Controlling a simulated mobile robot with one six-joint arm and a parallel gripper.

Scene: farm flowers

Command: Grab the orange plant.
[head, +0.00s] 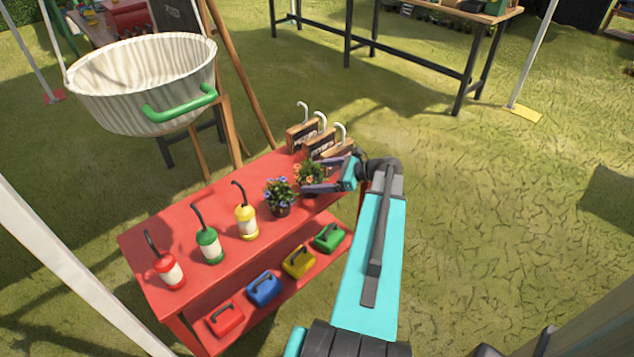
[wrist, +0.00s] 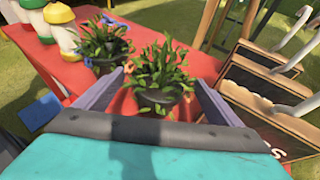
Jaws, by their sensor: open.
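The orange-flowered plant (head: 309,173) is in a dark pot on the red table, near its far right end. My gripper (head: 318,178) is at this plant, its fingers open and reaching to both sides of it. In the wrist view the plant (wrist: 160,68) and its dark pot stand upright between the spread fingers (wrist: 160,88). I see a gap on each side of the pot; the palm edge hides the lower part of the view.
A blue-flowered plant (head: 280,194) stands just left of it. Wooden signs with white hooks (head: 320,143) stand close on the other side. Yellow (head: 246,223), green (head: 208,245) and red (head: 168,270) lantern-like bottles line the table. Coloured boxes (head: 263,287) sit on the lower shelf.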

